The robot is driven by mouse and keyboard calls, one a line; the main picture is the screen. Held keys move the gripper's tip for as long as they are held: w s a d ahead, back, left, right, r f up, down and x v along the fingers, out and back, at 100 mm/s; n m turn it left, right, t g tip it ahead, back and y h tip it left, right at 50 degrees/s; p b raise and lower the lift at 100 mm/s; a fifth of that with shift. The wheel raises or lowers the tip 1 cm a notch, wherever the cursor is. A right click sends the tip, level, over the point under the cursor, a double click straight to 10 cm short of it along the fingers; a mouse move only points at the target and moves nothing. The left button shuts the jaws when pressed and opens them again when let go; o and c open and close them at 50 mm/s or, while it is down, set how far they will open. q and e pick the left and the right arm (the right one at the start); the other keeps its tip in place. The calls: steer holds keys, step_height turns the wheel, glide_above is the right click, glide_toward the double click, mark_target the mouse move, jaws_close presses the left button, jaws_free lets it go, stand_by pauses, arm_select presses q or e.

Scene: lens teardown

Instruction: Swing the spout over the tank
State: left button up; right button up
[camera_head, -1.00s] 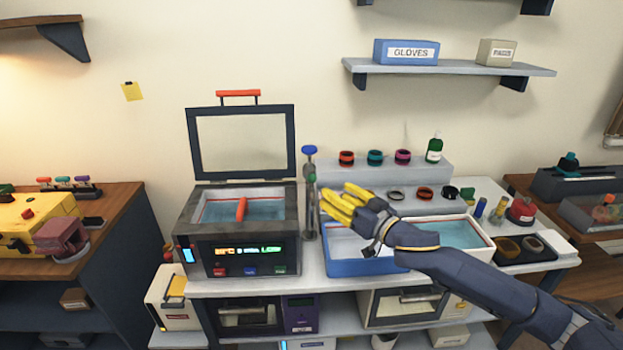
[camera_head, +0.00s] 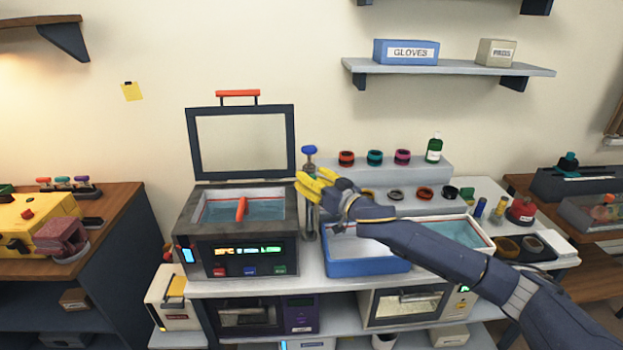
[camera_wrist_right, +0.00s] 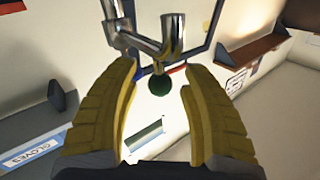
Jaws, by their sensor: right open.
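The tank (camera_head: 222,210) is the dark machine's water-filled basin, with its framed lid standing open behind it. To its right stands a chrome post with a blue knob (camera_head: 309,150) on top. The chrome spout (camera_wrist_right: 170,35) shows close up in the right wrist view, with a dark green ball (camera_wrist_right: 158,86) beside its end. My right gripper (camera_head: 303,185) is at the post. Its yellow fingers are open, with the ball between them in the wrist view (camera_wrist_right: 152,75); contact cannot be told. The hand hides much of the spout in the head view. My left gripper is out of view.
A blue tray (camera_head: 368,266) sits under my right forearm. Coloured rings (camera_head: 375,158) and a green bottle (camera_head: 434,149) stand on the riser behind. The open lid (camera_head: 241,110) rises behind the tank.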

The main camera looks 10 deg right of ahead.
steer(key=shift+c, duration=0.4)
jaws_close()
